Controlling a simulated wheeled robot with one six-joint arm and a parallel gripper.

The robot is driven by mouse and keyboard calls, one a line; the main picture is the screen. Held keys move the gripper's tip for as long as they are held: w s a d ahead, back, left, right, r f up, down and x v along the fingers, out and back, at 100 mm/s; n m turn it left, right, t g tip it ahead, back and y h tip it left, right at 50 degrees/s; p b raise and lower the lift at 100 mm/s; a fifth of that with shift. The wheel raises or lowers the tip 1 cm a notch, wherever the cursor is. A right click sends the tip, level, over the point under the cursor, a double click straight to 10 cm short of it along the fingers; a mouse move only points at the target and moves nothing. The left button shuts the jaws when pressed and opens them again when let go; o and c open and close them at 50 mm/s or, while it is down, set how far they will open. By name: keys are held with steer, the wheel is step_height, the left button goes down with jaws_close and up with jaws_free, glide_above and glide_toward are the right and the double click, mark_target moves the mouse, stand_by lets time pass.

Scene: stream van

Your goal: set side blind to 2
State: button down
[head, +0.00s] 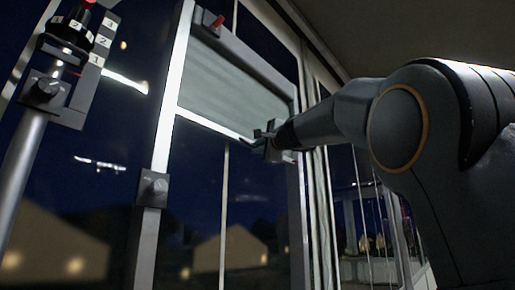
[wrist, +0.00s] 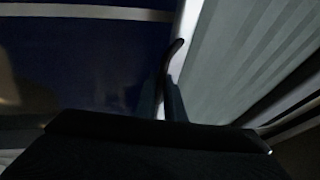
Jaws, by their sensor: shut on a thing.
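The side blind (head: 225,85) is a pale pleated panel covering the upper part of a framed window. Its white bottom bar (head: 205,122) slopes down to the right, with dark glass below. My gripper (head: 262,137) is at the right end of this bar and is shut on it. In the wrist view the bar (wrist: 189,30) runs beside the fingers (wrist: 168,90), with the pleated blind (wrist: 240,60) to its right. The exact grip is partly hidden by the dark gripper body.
At the left, a grey post bears a plate (head: 75,100) with number labels and a black knob with a red top (head: 85,5). A dark knob (head: 153,188) sits on the window frame. A red-tipped part (head: 217,20) is at the frame's top. Curtain-like strips (head: 322,200) hang right of the window.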

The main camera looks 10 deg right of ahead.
step_height(320, 180, down, 13)
steer(key=b, duration=1.2)
steer(key=shift+r, duration=0.1)
steer(key=c, duration=1.8)
jaws_free()
steer(key=shift+c, duration=0.2)
steer(key=b+v, duration=0.1)
steer(key=v, duration=0.6)
steer(key=shift+s, duration=0.4)
steer(key=shift+d, duration=0.1)
